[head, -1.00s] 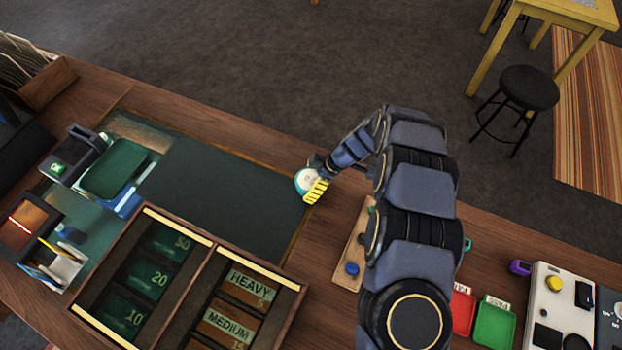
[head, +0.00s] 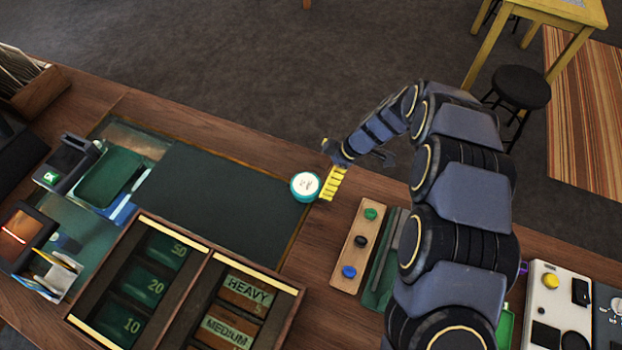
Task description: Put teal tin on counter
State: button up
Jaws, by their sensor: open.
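The teal tin (head: 305,186) is round with a white top. It sits at the right edge of the dark mat (head: 215,195) on the wooden counter (head: 330,207). My gripper (head: 331,184), with yellow fingers, is just right of the tin. It is open and does not hold the tin. A small gap or light contact between the nearest finger and the tin cannot be told apart here. My arm covers part of the counter on the right.
A wooden block with coloured knobs (head: 355,246) lies right of the mat. A compartment tray (head: 184,280) stands in front, and a green dish (head: 108,178) is at left. A white device with a yellow button (head: 551,300) is at right. The mat's middle is clear.

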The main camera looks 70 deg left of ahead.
jog(key=v, duration=0.4)
jog(key=shift+w+r, duration=0.15)
jog(key=shift+r, duration=0.1)
jog(key=w+d+r+m+t, duration=0.1)
jog(key=w+d+r+m, duration=0.3)
jog(key=d+r+m, duration=0.5)
jog(key=w+d+r+m+t, duration=0.1)
jog(key=w+d+r+m, duration=0.4)
jog(key=d, duration=0.8)
jog(key=s+d+r+m+h, duration=0.1)
jog(key=s+d+m, duration=0.3)
jog(key=d, duration=0.4)
jog(key=s+d+r+m+t, duration=0.1)
jog(key=s+d+r+m, duration=0.1)
jog(key=s+d+m, duration=0.2)
jog(key=s+d+r+m+h, duration=0.1)
jog(key=s+d+r+m, duration=0.1)
jog(key=s+d+m, duration=0.3)
jog(key=d+m, duration=0.4)
jog(key=d, duration=0.3)
jog(key=shift+d+r+t+h, duration=0.2)
jog(key=shift+d+t+h, duration=0.1)
jog(key=shift+d, duration=0.05)
